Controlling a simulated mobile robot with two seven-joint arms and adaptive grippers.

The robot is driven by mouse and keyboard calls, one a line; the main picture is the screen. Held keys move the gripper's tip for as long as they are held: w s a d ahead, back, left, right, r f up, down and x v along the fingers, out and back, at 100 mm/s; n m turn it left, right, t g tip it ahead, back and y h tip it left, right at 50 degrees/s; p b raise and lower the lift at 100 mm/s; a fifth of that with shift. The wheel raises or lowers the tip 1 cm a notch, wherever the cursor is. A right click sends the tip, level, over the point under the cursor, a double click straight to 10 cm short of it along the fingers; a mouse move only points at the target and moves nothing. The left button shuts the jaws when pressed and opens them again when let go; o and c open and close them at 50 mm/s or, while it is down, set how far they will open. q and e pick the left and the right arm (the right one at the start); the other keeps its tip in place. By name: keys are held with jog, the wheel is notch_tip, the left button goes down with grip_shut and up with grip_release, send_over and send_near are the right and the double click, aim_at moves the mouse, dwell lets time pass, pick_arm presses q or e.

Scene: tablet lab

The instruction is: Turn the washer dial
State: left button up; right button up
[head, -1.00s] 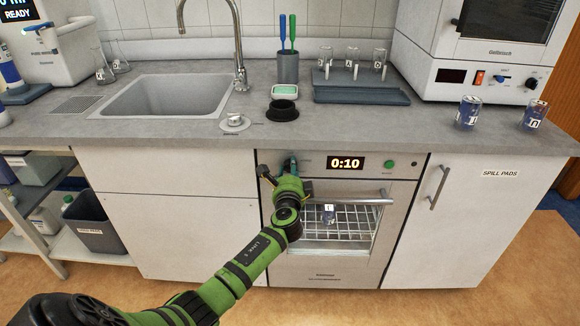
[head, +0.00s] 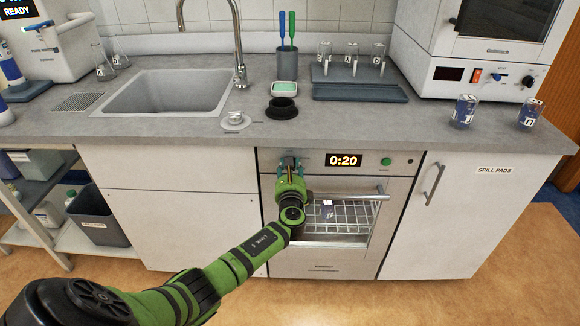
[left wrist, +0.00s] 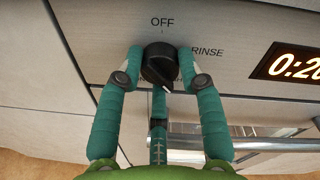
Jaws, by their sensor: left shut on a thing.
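The washer (head: 327,257) is built into the cabinet front under the counter. Its display (head: 343,160) reads 0:20 in the head view. The black dial (left wrist: 160,62) shows in the left wrist view, between my fingers, with the labels OFF above it and RINSE to its right. The dial's white mark points down and slightly right, away from OFF. My left gripper (left wrist: 163,68) is shut on the dial, one green finger on each side. My right gripper is not in view.
The washer's bar handle (head: 350,196) runs across the door below the panel. A green button (head: 386,161) sits right of the display. The sink (head: 168,92) and counter are above.

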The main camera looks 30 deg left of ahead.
pick_arm(q)
jog(key=shift+r, duration=0.15)
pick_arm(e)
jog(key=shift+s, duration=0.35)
pick_arm(q)
jog(key=o, duration=1.1)
jog(key=shift+o, duration=0.2)
jog(key=shift+s+d, duration=0.35)
jog(key=shift+s, duration=0.05)
jog(key=v, duration=1.1)
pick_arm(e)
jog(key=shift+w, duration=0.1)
